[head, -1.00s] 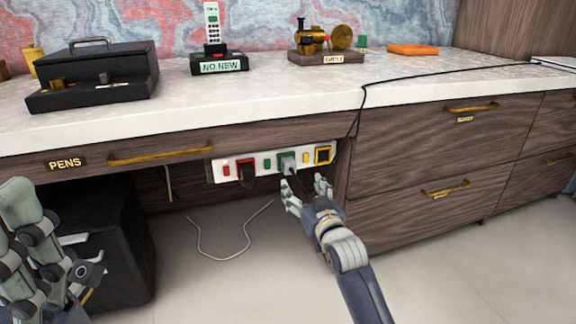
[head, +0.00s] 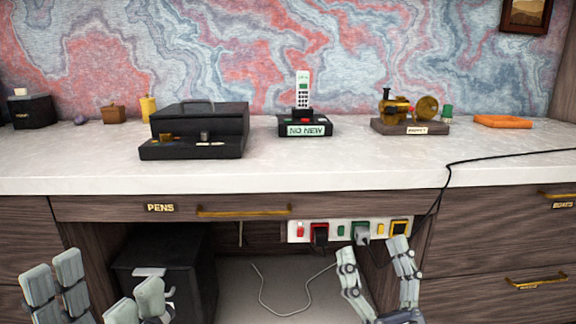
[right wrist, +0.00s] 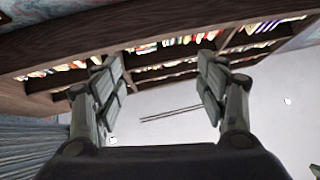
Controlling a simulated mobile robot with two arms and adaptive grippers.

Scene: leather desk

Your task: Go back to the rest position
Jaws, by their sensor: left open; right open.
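My left gripper (head: 105,292) is at the lower left of the head view, open and empty, in front of the desk's kneehole. My right gripper (head: 374,262) is open and empty, below and in front of the power strip (head: 348,230) under the desk edge. The right wrist view shows the same right gripper (right wrist: 160,92) with its fingers spread and nothing between them. The strip has coloured switches, with a black plug (head: 320,235) and a grey plug (head: 361,233) in it.
The desk top (head: 90,165) carries a black box (head: 200,128), a cordless phone (head: 303,95) and a brass model (head: 408,110). A black cabinet (head: 165,275) stands beneath. A loose cable (head: 262,290) lies on the floor. A black cable (head: 500,157) crosses the desk's right.

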